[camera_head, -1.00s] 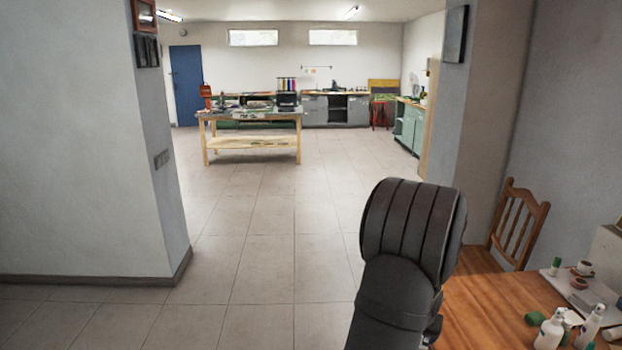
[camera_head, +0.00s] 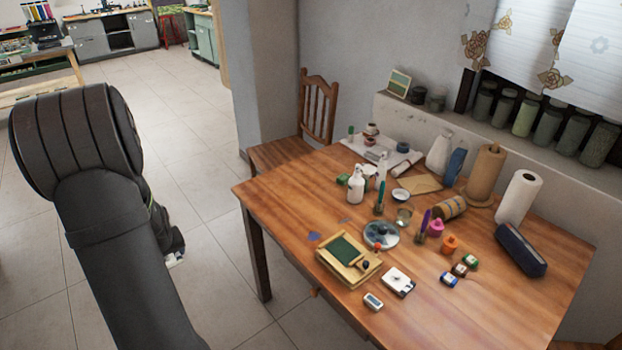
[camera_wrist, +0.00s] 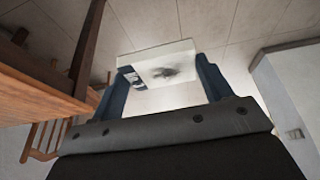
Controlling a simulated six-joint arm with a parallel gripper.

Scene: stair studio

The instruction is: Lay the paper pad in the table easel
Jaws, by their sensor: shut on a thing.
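My gripper (camera_wrist: 165,74) is shut on the paper pad (camera_wrist: 153,56), a white block with a dark grey smudge and a dark label at its left end, held between two blue fingers. In the head view my arm hides most of the gripper, and only a small white and blue bit shows beside it, left of the table and apart from it. A wooden frame with a green panel (camera_head: 342,252), which looks like the table easel, lies low near the table's front left edge.
The wooden table (camera_head: 440,250) holds a round palette (camera_head: 381,235), a white card (camera_head: 398,281), a small white device (camera_head: 373,302), paint jars (camera_head: 460,269), bottles and paper rolls. A chair (camera_head: 317,108) stands behind it. Tiled floor is clear to the left.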

